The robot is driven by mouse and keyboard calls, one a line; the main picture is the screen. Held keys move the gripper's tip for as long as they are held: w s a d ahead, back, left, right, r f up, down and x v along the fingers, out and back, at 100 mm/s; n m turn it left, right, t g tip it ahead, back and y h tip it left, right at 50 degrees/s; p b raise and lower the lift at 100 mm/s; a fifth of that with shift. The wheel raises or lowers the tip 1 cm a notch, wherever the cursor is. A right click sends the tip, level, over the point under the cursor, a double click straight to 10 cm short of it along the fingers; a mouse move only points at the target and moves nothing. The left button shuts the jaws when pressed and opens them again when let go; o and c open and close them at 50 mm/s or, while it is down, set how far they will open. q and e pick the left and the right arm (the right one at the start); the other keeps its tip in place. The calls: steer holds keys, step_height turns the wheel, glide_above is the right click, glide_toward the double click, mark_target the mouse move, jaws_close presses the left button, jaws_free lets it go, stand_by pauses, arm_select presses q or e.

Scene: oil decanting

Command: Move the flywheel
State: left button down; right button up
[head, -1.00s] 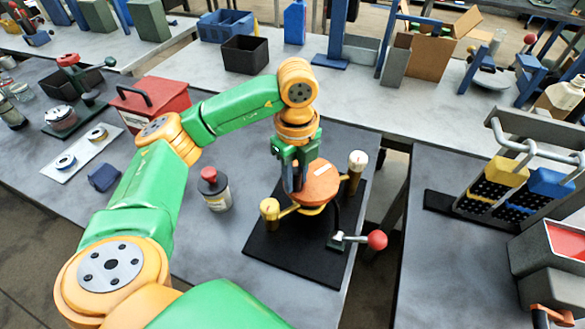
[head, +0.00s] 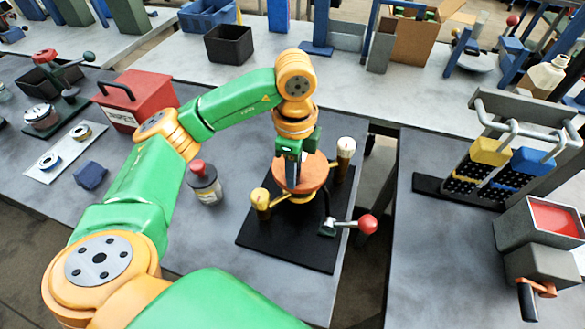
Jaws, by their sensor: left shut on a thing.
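The flywheel appears to be the round orange disc (head: 314,171) on top of a small stand with yellow arms, in the middle of the head view. The stand is on a black base plate (head: 262,246). My left gripper (head: 291,184) points down over the disc's left part and is shut on it. The fingertips are partly hard to make out against the disc. My right gripper is not in view.
A lever with a red ball (head: 368,224) sticks out at the plate's right. A red-capped bottle (head: 205,184) stands left of the plate. A red box (head: 137,98) is farther left. A gap separates this table from the right one, which bears a rack (head: 490,170).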

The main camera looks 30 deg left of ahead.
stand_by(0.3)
arm_select(q)
steer(key=c, duration=0.6)
jaws_free()
steer(key=shift+c, duration=0.2)
step_height(320, 180, up, 7)
steer(key=shift+d+r+p, duration=0.1)
steer(key=shift+r+p, duration=0.05)
steer(key=shift+p, duration=0.35)
